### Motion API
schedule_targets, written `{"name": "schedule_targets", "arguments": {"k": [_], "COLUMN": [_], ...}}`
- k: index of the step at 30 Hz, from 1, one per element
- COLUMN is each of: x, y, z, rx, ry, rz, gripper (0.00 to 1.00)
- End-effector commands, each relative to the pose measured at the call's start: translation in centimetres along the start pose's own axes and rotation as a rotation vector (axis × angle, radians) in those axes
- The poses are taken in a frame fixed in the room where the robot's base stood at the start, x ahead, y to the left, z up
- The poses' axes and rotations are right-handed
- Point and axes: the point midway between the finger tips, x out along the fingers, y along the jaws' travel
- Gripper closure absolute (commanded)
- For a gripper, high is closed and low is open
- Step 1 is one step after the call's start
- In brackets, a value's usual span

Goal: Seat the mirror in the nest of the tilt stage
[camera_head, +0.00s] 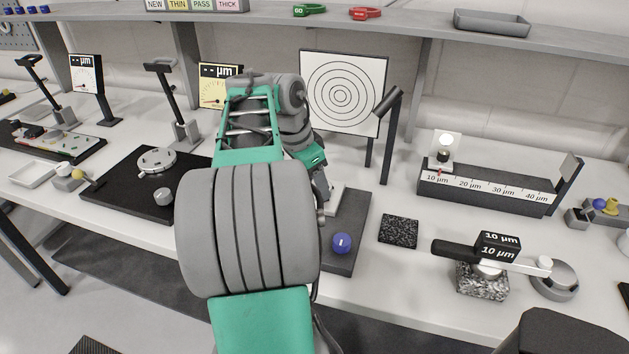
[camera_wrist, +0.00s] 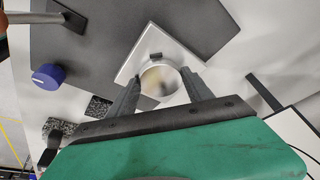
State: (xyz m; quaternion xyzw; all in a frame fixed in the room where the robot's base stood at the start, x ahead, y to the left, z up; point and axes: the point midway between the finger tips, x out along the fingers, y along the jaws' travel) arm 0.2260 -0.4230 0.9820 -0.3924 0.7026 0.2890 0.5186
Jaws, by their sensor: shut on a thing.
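In the wrist view my gripper (camera_wrist: 162,76) is shut on the mirror (camera_wrist: 158,86), a round shiny disc between the two fingertips. Behind the mirror is a pale square plate (camera_wrist: 128,70) with a small dark block at its edge, over the dark base of the tilt stage (camera_wrist: 100,50). A blue knob (camera_wrist: 47,76) stands on that base. I cannot tell whether the mirror touches the plate.
A ringed target board (camera_head: 343,92) and a lamp on a post (camera_head: 388,101) stand behind the stage. Right of it are a speckled dark pad (camera_head: 399,231), a labelled rail (camera_head: 487,190) and a black-handled tool on a granite block (camera_head: 483,281). A black platform (camera_head: 125,187) lies left.

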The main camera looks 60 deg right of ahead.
Motion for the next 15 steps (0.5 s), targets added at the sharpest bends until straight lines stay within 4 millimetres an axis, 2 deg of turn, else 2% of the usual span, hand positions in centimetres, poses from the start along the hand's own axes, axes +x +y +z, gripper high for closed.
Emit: {"name": "schedule_targets", "arguments": {"k": [11, 12, 15], "x": [0.36, 0.38, 0.42], "y": [0.03, 0.04, 0.06], "z": [0.12, 0.13, 0.16], "rx": [-0.001, -0.001, -0.001], "ry": [-0.001, -0.001, -0.002], "rz": [0.002, 0.003, 0.004], "gripper": [0.87, 0.38, 0.3]}}
